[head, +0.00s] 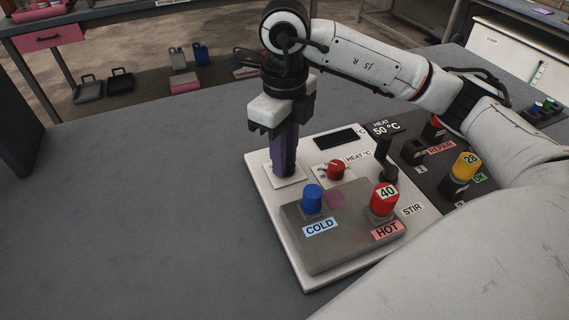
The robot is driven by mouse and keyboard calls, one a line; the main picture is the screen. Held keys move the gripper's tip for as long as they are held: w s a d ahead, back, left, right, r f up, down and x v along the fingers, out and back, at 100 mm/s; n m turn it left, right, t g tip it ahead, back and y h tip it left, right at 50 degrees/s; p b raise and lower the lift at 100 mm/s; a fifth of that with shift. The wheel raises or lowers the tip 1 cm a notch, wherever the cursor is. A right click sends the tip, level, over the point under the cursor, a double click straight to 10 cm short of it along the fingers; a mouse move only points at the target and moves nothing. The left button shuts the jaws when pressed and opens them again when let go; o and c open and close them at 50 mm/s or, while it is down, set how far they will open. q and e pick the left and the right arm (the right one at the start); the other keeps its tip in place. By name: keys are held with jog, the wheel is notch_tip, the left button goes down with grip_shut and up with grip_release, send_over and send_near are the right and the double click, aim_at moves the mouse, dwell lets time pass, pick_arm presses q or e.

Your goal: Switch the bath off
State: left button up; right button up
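The bath (285,240) is a white-topped unit on the grey table. A grey block on it carries a blue-capped piece (312,197) by a COLD label and a red-capped piece (383,198) marked 40 by a HOT label. Behind them are a red knob (336,169) by a HEAT °C label and a dark display (336,137). My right gripper (285,172) points straight down at a pale square plate (293,181) at the bath's back left. Its purple fingers look shut together, with nothing seen between them. They hide the plate's middle; I cannot tell whether they touch it. My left gripper is out of view.
A dark panel (437,165) right of the bath bears a REPAIR label and a yellow-capped piece (465,165) marked 28. A black upright lever (384,148) stands near the bath's right edge. The grey table (140,210) is clear on the left.

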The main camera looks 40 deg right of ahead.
jog(key=shift+o, duration=1)
notch_tip(320, 180, up, 7)
jog(key=p, duration=0.5)
